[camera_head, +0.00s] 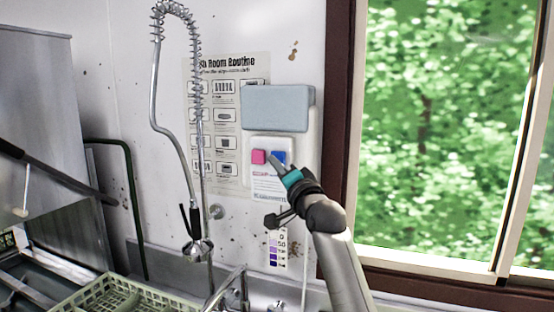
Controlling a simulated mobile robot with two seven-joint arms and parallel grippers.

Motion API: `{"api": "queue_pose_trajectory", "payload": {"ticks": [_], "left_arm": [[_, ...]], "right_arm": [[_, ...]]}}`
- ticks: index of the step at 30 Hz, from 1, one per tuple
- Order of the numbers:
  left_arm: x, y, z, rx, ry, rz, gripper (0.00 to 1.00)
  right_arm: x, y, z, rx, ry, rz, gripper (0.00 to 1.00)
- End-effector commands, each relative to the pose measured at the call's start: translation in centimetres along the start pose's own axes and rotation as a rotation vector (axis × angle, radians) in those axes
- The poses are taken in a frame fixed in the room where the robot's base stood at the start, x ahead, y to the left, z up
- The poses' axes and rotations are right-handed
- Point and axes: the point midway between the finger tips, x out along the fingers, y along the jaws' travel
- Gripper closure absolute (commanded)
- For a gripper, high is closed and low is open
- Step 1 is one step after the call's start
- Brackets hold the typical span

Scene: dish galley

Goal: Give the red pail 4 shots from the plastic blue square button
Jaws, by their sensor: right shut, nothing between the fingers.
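The blue square button (279,157) is on the front of a white wall dispenser (308,152) with a grey-blue upper cover. A pink button (258,156) sits just left of it. My right gripper (273,158) is shut and empty, with its tip at the blue button and covering part of it. I cannot tell whether the tip touches or presses the button. The red pail is not in view. My left gripper is not in view.
A spring-hose faucet (197,120) hangs left of the dispenser, before a wall poster (228,75). A green dish rack (120,292) is at lower left. A grey metal machine (40,110) stands far left. A framed window (440,130) fills the right.

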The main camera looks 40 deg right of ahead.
Motion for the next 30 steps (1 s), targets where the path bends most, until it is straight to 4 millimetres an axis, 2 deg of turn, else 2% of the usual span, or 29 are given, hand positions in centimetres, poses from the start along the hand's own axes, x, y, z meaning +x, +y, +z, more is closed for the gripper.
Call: {"api": "queue_pose_trajectory", "payload": {"ticks": [30], "left_arm": [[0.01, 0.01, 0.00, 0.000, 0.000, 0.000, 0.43]], "right_arm": [[0.88, 0.51, -0.53, 0.000, 0.000, -0.001, 1.00]]}}
